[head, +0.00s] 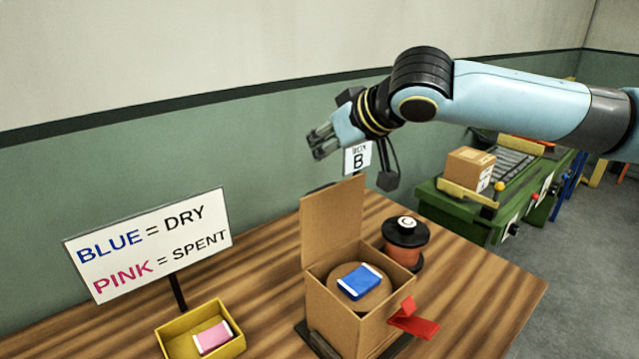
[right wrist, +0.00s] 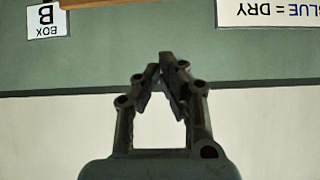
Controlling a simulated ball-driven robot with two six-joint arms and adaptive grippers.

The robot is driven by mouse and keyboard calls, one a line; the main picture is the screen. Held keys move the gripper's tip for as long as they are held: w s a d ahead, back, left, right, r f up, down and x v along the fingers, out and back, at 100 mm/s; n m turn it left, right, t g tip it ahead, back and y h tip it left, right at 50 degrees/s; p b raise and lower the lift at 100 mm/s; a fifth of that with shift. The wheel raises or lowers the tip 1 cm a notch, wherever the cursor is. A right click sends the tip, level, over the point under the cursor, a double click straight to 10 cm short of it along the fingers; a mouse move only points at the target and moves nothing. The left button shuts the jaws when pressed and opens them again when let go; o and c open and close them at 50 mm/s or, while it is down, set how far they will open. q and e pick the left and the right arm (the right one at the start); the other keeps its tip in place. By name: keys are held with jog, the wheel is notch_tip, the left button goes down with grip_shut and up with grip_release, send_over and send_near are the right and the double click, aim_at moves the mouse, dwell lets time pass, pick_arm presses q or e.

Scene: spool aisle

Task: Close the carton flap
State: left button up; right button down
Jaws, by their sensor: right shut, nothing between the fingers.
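The cardboard carton (head: 340,318) stands on the wooden table with its flap (head: 333,222) upright at the back left edge. Inside the carton a blue packet (head: 359,282) lies on a round brown top. My right gripper (head: 318,142) is above and behind the flap, apart from it, with its fingers shut and empty. In the right wrist view the fingertips (right wrist: 160,68) meet in front of the wall, and a brown edge (right wrist: 110,3), perhaps the flap, shows at the frame's border. My left gripper is not in view.
A yellow tray (head: 174,330) with a pink packet (head: 212,338) is left of the carton. A sign (head: 150,243) stands behind it. A spool (head: 406,240) marked C is behind right. A red piece (head: 414,319) juts from the carton's right side. A "Box B" label (head: 358,158) is below my wrist.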

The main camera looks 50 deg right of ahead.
aim_at(326, 215)
pick_arm(q)
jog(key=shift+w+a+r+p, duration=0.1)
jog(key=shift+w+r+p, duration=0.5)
jog(key=shift+p, duration=0.2)
pick_arm(e)
jog(key=f, duration=0.5)
jog(key=shift+w+f, duration=0.1)
jog(key=shift+w, duration=0.3)
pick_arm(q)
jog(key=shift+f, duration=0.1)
